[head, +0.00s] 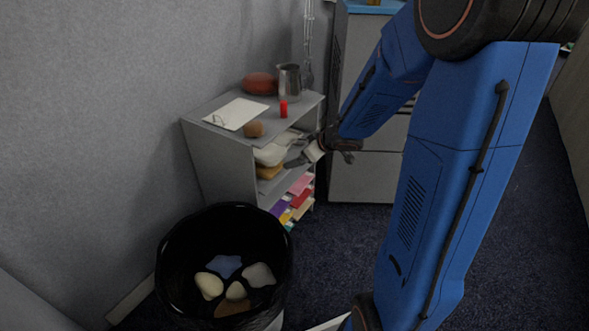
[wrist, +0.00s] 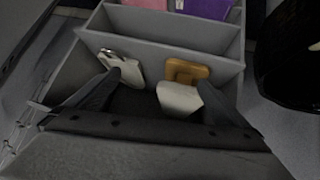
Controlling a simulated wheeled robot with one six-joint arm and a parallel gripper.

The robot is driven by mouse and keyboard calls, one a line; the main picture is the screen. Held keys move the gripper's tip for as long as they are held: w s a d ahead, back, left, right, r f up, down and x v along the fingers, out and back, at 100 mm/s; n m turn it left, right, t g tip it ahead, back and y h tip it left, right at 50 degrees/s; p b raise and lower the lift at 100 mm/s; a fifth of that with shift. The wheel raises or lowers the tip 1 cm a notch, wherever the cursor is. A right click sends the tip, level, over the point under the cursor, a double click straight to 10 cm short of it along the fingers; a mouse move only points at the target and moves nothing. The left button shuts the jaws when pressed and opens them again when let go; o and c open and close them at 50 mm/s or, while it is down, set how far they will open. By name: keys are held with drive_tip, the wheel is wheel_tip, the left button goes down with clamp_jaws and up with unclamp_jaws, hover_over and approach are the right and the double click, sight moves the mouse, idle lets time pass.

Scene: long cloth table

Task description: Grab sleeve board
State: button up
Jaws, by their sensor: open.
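A pale padded piece (head: 270,154) sits above a tan piece (head: 269,172) in the open upper compartment of the grey shelf unit. Together they look like the sleeve board, though I cannot tell whether they are one thing. In the wrist view the tan piece (wrist: 186,70) and the pale piece (wrist: 180,97) show near the right finger. A flat white item (wrist: 121,67) lies near the left finger; it is pale and partly hidden in the head view (head: 287,138). My gripper (head: 303,156) is at the compartment's opening. Its fingers (wrist: 160,80) are apart with nothing clearly held between them.
The shelf unit's top (head: 215,112) holds paper with glasses, a brown lump, a red candle (head: 284,108), a metal cup (head: 289,82) and a red round thing. Lower compartments hold coloured items. A black bin (head: 173,262) stands in front. A grey cabinet (head: 362,172) is behind.

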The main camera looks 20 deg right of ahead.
sight(266, 158)
drive_tip(key=a+f+n+g+y, duration=0.1)
drive_tip(key=a+f+y, duration=0.2)
drive_tip(key=f, duration=0.2)
drive_tip(key=shift+s+a+f+g, duration=0.15)
drive_tip(key=shift+s+f+g, duration=0.1)
drive_tip(key=shift+s+g, duration=0.2)
drive_tip(key=w+a, duration=0.2)
drive_tip(key=w, duration=0.1)
drive_tip(key=w+a, duration=0.5)
drive_tip(key=w, duration=0.1)
drive_tip(key=shift+w+a, duration=0.2)
drive_tip(key=shift+w+a+f, duration=0.25)
drive_tip(key=shift+w+f, duration=0.15)
drive_tip(key=shift+f, duration=0.05)
drive_tip(key=c, duration=1.6)
drive_tip(key=shift+s, duration=0.1)
